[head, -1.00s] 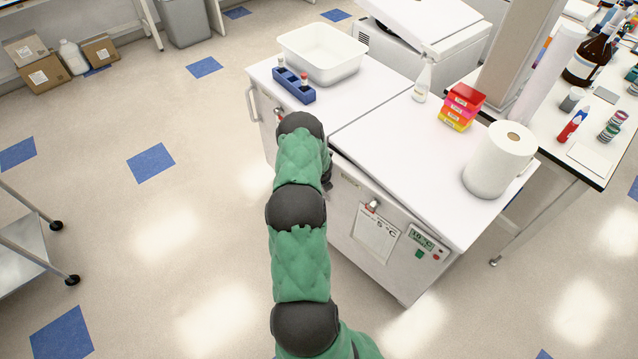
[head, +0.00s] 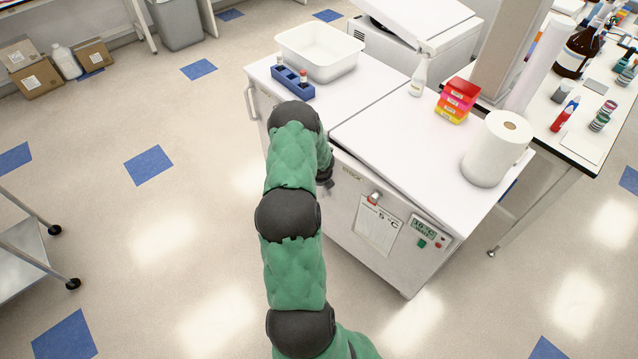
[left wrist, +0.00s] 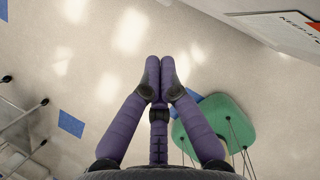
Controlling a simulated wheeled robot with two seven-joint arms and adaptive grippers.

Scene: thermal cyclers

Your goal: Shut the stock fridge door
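The stock fridge is the white under-counter unit in the middle of the head view, and its door (head: 350,215) has a STOCK label, a 5 °C sheet and a small display. A dark gap shows along the door's upper edge at the left, so it looks slightly ajar. My green left arm reaches up past the door's left side, hiding that part. Its gripper is mostly hidden there. In the left wrist view my left gripper (left wrist: 160,70) has its purple fingers together, empty, above bare floor. A white lettered panel (left wrist: 285,28) is at upper right. My right gripper is not in view.
A second white unit with a handle (head: 250,101) adjoins on the left. On top are a white tub (head: 320,68), blue tube rack (head: 291,83), bottle (head: 419,80), coloured boxes (head: 457,100) and paper roll (head: 495,150). A cart (head: 28,250) stands far left. Floor between is clear.

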